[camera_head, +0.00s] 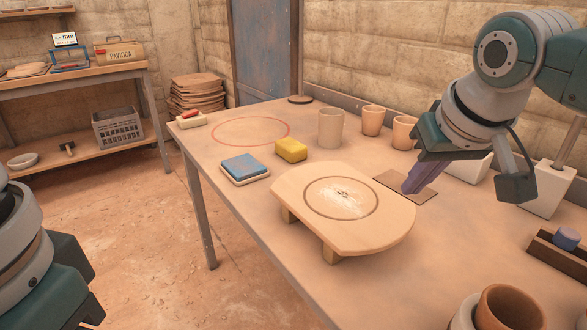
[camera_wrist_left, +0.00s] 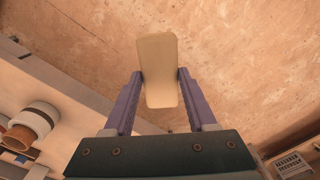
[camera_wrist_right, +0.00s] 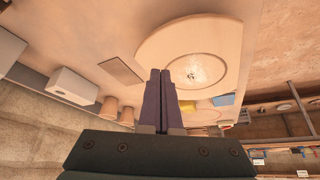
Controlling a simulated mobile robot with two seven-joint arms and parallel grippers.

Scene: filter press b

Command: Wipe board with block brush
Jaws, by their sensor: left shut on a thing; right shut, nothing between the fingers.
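The board (camera_head: 290,190) is a pale wooden slab on short feet on the table. Whitish powder with dark specks (camera_head: 343,194) lies inside its marked ring, also visible in the right wrist view (camera_wrist_right: 192,73). My left gripper (camera_wrist_left: 157,82) is shut on a plain beige block with rounded corners (camera_wrist_left: 158,52), which looks like the block brush. Bare floor shows behind it, away from the table; bristles cannot be seen. My right gripper (camera_head: 417,180) is shut and empty, above the table beyond the board's right side; its purple fingers (camera_wrist_right: 161,88) meet in the right wrist view.
A yellow sponge (camera_head: 291,150) and a blue pad on a pale base (camera_head: 245,166) lie left of the board. Cups (camera_head: 331,128) stand behind it, and pots (camera_head: 508,308) at the front right. A flat brown plate (camera_head: 398,187) lies near my right gripper. The table's front-left corner is clear.

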